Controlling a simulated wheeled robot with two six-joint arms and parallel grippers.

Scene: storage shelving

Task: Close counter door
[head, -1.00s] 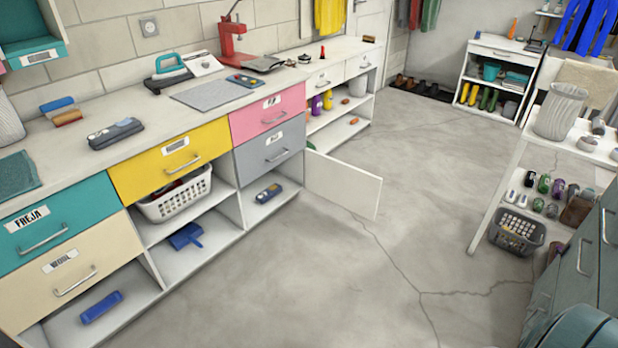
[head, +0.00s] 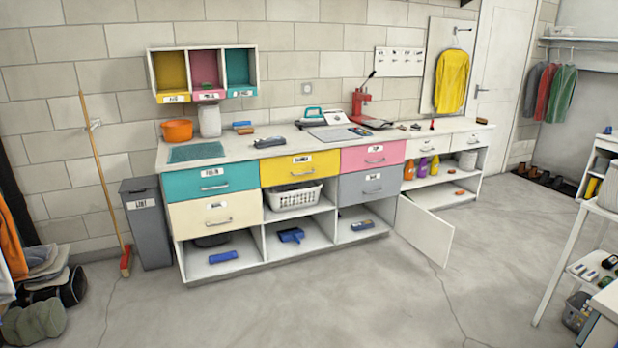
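The white counter door (head: 425,230) stands open in the head view. It swings out from the right end of the drawer section, low down, and sticks out over the floor. The counter (head: 250,150) runs along the back wall with teal, yellow, pink, grey and cream drawers above open cubbies. To the right of the door is an open shelf section (head: 440,190) with several bottles on it. Neither of my grippers shows in the head view.
Grey concrete floor in front of the counter is clear. A white shelf table (head: 560,262) stands at the right edge. A grey bin (head: 147,222), a broom (head: 104,180) and a pile of bags (head: 45,285) are at the left.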

